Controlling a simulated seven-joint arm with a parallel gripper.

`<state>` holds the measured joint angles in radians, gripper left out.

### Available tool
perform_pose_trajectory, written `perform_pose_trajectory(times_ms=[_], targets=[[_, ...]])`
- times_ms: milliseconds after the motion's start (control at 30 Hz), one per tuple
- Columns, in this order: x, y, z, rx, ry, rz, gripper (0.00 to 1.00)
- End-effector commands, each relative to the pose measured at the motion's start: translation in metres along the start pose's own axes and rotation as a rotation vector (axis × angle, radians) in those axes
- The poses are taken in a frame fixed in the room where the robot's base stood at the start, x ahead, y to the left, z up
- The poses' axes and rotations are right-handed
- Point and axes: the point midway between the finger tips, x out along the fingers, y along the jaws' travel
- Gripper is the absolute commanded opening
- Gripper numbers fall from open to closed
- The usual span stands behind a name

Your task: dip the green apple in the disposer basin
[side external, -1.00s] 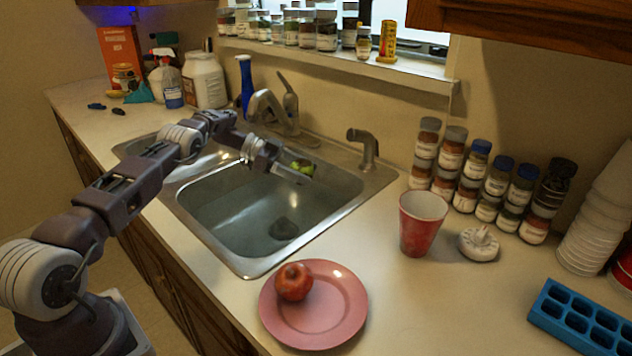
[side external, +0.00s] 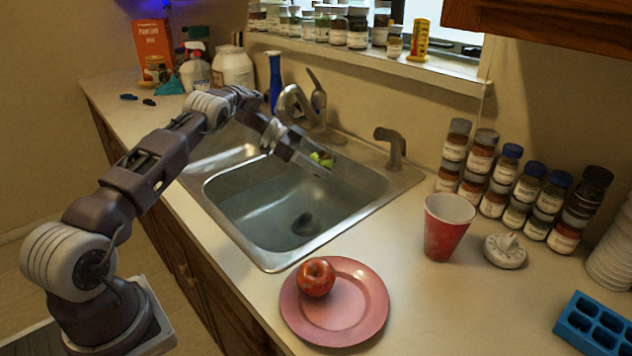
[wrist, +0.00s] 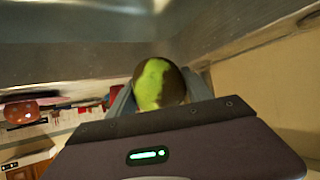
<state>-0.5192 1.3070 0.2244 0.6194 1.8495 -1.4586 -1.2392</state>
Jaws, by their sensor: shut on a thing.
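My gripper (side external: 314,161) is shut on the green apple (side external: 322,158), angled downward over the back part of the right-hand sink basin (side external: 255,214). The apple is at about rim height in the picture; its exact height above the basin floor is hard to tell. The wrist view shows the apple (wrist: 152,84), green with a brown patch, between the two fingers (wrist: 160,98). A dark round drain (side external: 305,224) shows in the basin floor. The fingers partly hide the apple in the side view.
The faucet (side external: 295,105) stands close behind my gripper, and a second spout (side external: 391,146) is at the back right. A pink plate (side external: 335,325) with a red apple (side external: 316,277), a red cup (side external: 444,238) and several stacked jars (side external: 480,166) stand on the right counter.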

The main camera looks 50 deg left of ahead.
Motion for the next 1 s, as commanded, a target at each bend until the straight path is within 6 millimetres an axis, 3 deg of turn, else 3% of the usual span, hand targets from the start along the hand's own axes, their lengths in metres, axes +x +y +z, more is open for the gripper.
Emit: perform_pose_trajectory(times_ms=[200,400,567,1000], targets=[[-0.032,0.055,-0.013,0.005,-0.156,0.001,0.11],[-0.047,0.096,-0.014,0.013,-0.223,0.02,0.11],[-0.045,0.101,-0.007,0.012,-0.232,0.024,0.11],[-0.017,0.101,0.042,0.01,-0.23,0.025,0.11]])
